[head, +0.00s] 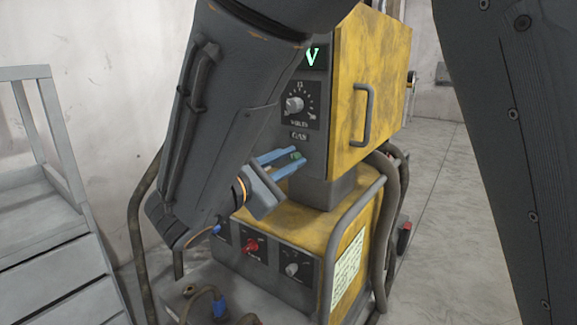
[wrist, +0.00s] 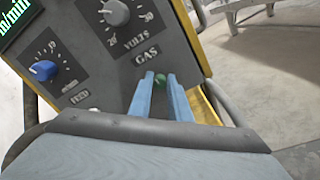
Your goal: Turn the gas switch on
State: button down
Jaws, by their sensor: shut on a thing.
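The gas switch (wrist: 160,80) is a small green piece under the GAS label on the dark panel of the yellow machine. It also shows in the head view (head: 296,156). My gripper (head: 295,158) reaches the panel from the lower left, its two blue fingers on either side of the switch. In the wrist view, my gripper (wrist: 163,82) is shut on the green switch, and the finger tips hide part of it. Which way the switch is set cannot be told.
A volts knob (head: 294,104) sits above the switch, and a blue knob (wrist: 43,70) is to its left. A yellow door with a handle (head: 362,112) is at the right. Below are a red switch (head: 250,246) and curved guard bars. Grey steps (head: 50,200) stand left.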

jog(key=m+b, duration=0.4)
jog(key=m, duration=0.1)
jog(key=shift+f+m, duration=0.2)
jog(key=shift+m, duration=0.1)
jog(key=m+b, duration=0.4)
jog(key=shift+m, duration=0.3)
jog(key=shift+b, duration=0.3)
jog(key=c, duration=1.7)
grip_release()
jog(key=shift+r, duration=0.1)
jog(key=shift+o, duration=0.2)
jog(key=shift+s, duration=0.1)
jog(key=p+v, duration=0.1)
jog(key=v, duration=0.6)
jog(key=shift+s+a, duration=0.25)
